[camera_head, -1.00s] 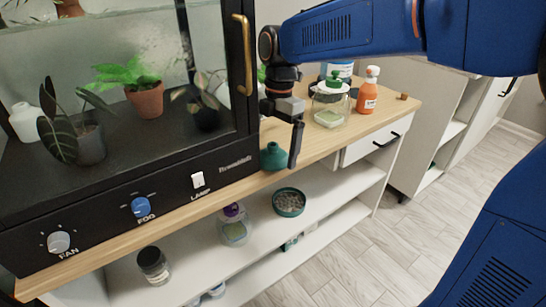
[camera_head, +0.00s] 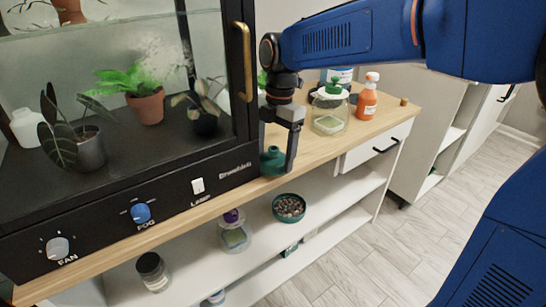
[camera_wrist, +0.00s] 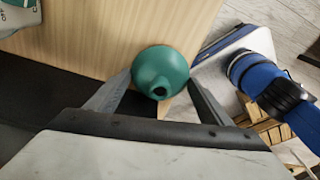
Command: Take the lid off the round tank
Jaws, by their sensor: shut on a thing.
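The round tank (camera_head: 329,124) is a clear glass jar on the wooden counter, with a green-knobbed lid (camera_head: 333,87) on top. My gripper (camera_head: 277,165) is to the left of it, at the counter's front edge, apart from the tank and lid. Its fingers are shut on a small teal bottle (camera_head: 272,160), one on each side. In the wrist view the teal bottle (camera_wrist: 160,72) is seen from above, its dark round opening facing the camera, between the two fingertips. The tank is not clearly seen in the wrist view.
An orange bottle (camera_head: 366,98) stands right of the tank, with a white-and-blue container behind it. A black glass cabinet (camera_head: 120,195) with a brass handle (camera_head: 243,62) is close left of my gripper. A pebble-filled bowl (camera_head: 289,208) and jars sit on the shelf below.

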